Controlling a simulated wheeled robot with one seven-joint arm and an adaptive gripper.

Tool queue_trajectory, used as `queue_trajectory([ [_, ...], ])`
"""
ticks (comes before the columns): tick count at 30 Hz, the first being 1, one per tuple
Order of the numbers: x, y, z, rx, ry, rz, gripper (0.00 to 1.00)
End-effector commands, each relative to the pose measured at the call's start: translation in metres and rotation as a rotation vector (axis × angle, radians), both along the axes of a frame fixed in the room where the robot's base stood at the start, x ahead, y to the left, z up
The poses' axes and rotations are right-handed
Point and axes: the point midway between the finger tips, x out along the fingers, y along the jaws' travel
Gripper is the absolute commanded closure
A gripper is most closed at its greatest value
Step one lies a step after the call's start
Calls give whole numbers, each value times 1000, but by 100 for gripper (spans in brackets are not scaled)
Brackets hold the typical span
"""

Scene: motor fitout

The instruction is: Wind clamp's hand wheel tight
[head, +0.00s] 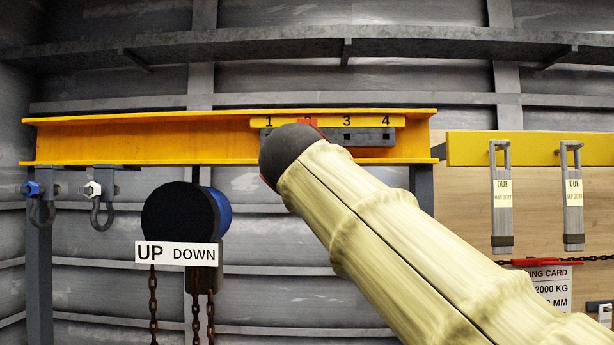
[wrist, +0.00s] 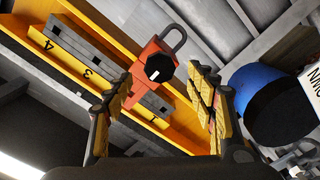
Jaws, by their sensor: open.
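The clamp (wrist: 146,92) is orange-red with a grey loop at one end, and sits on the yellow beam (wrist: 190,103). Its hand wheel (wrist: 160,68) is a black faceted knob with a white mark on its face. My gripper (wrist: 162,78) is open, its yellow-padded fingers either side of the wheel in the wrist view. I see no contact with the wheel and cannot tell how deep the fingers reach. In the head view only a red bit of the clamp (head: 308,122) shows, at number 2; my arm hides the rest and my gripper's fingers.
A blue hoist (head: 222,212) with a black disc and UP/DOWN sign hangs below the beam, close beside the right finger in the wrist view (wrist: 252,82). Two shackles (head: 103,212) hang at left. Tagged slings (head: 502,215) hang from a yellow rail (head: 540,148) at right.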

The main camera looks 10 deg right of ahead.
Motion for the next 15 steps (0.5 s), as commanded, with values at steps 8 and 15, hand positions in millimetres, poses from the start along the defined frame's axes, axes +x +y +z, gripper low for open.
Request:
queue_trajectory([
  [8, -34, 10, -1, 0, 1, 2, 44],
  [15, -39, 11, -1, 0, 1, -1, 44],
])
